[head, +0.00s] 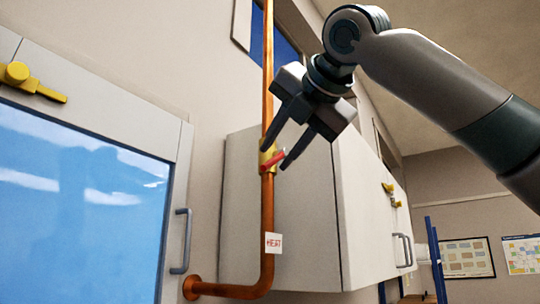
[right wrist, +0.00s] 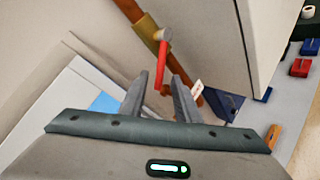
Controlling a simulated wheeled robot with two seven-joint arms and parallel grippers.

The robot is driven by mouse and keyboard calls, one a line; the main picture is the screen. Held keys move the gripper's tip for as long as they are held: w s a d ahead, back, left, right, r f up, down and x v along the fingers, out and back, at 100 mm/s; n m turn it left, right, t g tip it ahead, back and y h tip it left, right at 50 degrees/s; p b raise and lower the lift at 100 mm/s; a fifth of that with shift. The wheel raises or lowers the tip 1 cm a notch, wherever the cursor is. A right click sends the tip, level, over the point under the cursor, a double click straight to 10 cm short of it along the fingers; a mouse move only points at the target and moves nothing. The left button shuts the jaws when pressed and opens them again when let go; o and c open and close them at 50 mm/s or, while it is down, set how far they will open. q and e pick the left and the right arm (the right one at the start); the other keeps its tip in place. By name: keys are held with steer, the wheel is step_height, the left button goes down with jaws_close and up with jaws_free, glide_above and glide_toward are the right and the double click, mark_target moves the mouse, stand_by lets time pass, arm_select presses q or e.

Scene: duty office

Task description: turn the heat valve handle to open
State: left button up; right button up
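The heat valve is a brass body (head: 264,162) on a vertical copper pipe (head: 268,210), with a short red handle (head: 274,159). In the head view the handle slants across the pipe, its free end to the right. My right gripper (head: 277,157) reaches down from the upper right, fingers apart at the handle. In the right wrist view the red handle (right wrist: 162,62) extends from the brass valve (right wrist: 146,27) down between the two open fingertips (right wrist: 160,74). I cannot tell whether either finger touches it. My left gripper is out of view.
A white tag reading HEAT (head: 273,243) hangs on the pipe below the valve. A grey wall cabinet (head: 285,215) stands close behind and right of the pipe. A blue-paned, grey-framed door (head: 180,165) with a grey handle (head: 183,240) is at left.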

mark_target(272, 161)
steer(key=p+x, duration=0.1)
steer(key=x, duration=0.4)
jaws_close()
